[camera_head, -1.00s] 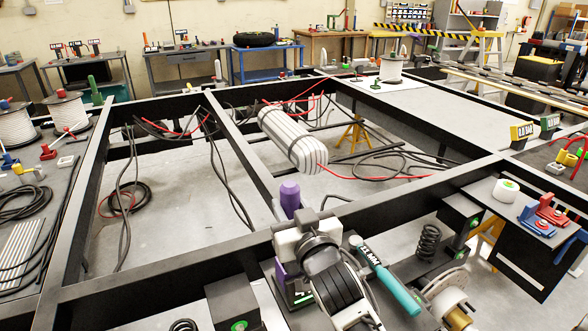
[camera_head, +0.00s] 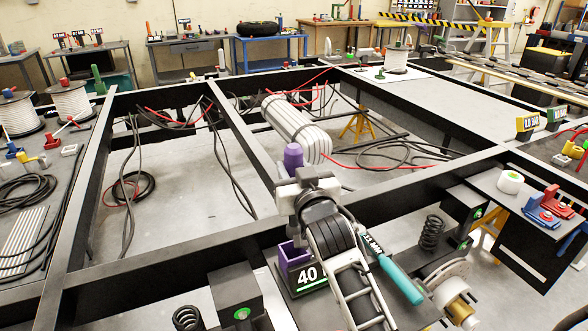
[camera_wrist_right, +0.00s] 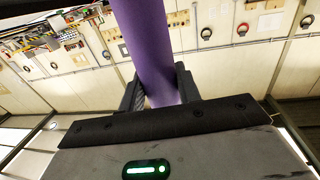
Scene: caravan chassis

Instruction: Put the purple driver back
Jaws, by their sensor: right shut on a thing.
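The purple driver (camera_head: 293,158) is in my right gripper (camera_head: 301,180), its thick purple end pointing up, above the near beam of the chassis. In the right wrist view the purple shaft (camera_wrist_right: 146,40) stands between the two dark fingers of the right gripper (camera_wrist_right: 160,90). The driver's lower part is hidden by the gripper and wrist. A purple open-topped holder (camera_head: 293,253) on a dark block marked 40 sits below and slightly left of my right wrist, partly covered by it. My left gripper is not in view.
A teal-handled tool (camera_head: 400,279) lies tilted just right of my arm. A coil spring (camera_head: 432,232) and a white roll (camera_head: 509,182) are further right. The black chassis beam (camera_head: 160,256) runs across the front. A bundle of pale tubes (camera_head: 296,128) lies behind the driver.

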